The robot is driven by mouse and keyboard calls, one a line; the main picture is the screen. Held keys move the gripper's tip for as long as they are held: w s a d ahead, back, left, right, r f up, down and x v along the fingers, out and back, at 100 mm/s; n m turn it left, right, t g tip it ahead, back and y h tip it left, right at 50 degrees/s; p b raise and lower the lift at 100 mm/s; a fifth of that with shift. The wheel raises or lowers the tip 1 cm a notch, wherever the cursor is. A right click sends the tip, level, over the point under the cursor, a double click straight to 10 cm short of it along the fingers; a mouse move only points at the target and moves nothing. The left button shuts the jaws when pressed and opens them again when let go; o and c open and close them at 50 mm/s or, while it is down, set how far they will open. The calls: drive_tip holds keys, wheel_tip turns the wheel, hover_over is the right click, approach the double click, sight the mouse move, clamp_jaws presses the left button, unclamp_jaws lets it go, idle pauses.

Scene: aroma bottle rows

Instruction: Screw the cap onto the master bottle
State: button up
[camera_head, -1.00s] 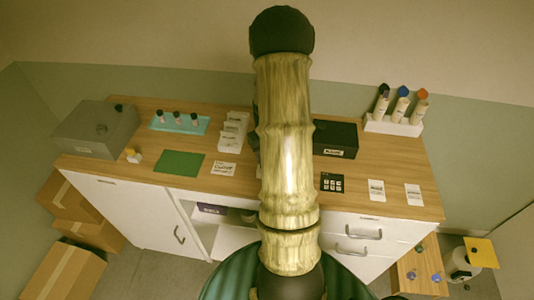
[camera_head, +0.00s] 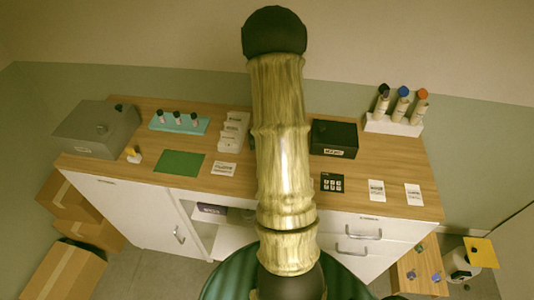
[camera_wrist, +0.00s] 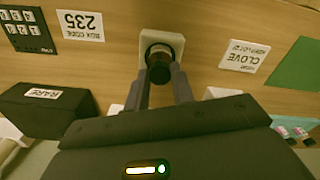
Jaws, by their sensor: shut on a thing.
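My gripper (camera_wrist: 160,78) points away from the camera in the wrist view, with a finger on each side of a dark round cap (camera_wrist: 159,72). It is shut on this cap. Directly beyond the cap is a pale square holder (camera_wrist: 177,40) with a dark round opening, on the wooden counter. The cap overlaps the opening in this view. The master bottle's body is mostly hidden by the cap and fingers, so I cannot tell whether the cap touches its neck. In the head view my arm hides the gripper, cap and holder.
The black RARE box (camera_head: 333,139) stands beside the work spot; it also shows in the wrist view (camera_wrist: 45,109). A CLOVE card (camera_wrist: 243,57), a BUX CODE 235 card (camera_wrist: 80,25) and a keypad (camera_wrist: 26,30) lie around it. A white rack (camera_head: 393,125) holds capped bottles.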

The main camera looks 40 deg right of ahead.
drive_tip(key=m, duration=0.4)
drive_tip(key=shift+m+p, duration=0.35)
drive_tip(key=shift+m, duration=0.05)
drive_tip(key=m+p, duration=0.1)
drive_tip(key=m, duration=0.4)
drive_tip(key=shift+r+m+p, duration=0.1)
drive_tip(key=shift+m+p, duration=0.2)
drive_tip(key=o, duration=1)
drive_tip(key=shift+m, duration=0.3)
drive_tip(key=shift+r+p, duration=2.7)
drive_tip(key=shift+r, duration=0.75)
drive_tip(key=shift+f, duration=0.1)
